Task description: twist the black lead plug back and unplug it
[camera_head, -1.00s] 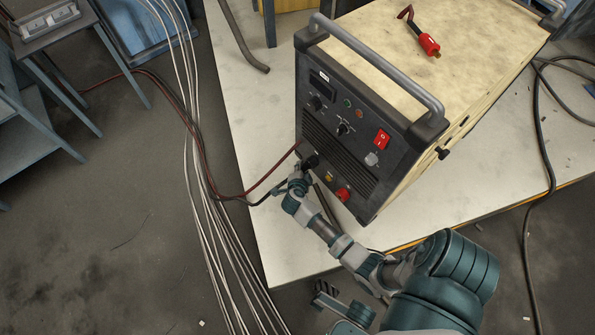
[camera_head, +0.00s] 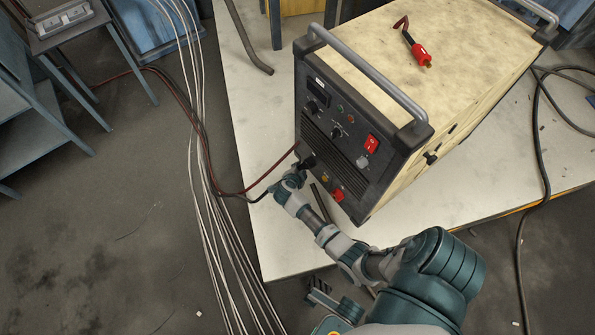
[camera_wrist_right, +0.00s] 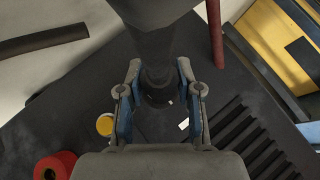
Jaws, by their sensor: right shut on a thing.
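The black lead plug (camera_head: 309,161) is at the lower left of the welding machine's dark front panel (camera_head: 345,130). My right gripper (camera_head: 297,173) is at the plug, low in front of the panel. In the right wrist view the black plug (camera_wrist_right: 158,55) runs down between the two fingers of my right gripper (camera_wrist_right: 158,98), which are shut on it. Its front end is at a round black socket (camera_wrist_right: 158,92); I cannot tell how deep it sits.
A red connector (camera_head: 338,194) and a yellow one (camera_head: 325,178) are right of the plug. A dark red cable (camera_head: 270,173) enters the panel just left of it. Bare white tabletop (camera_head: 262,120) lies to the left.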

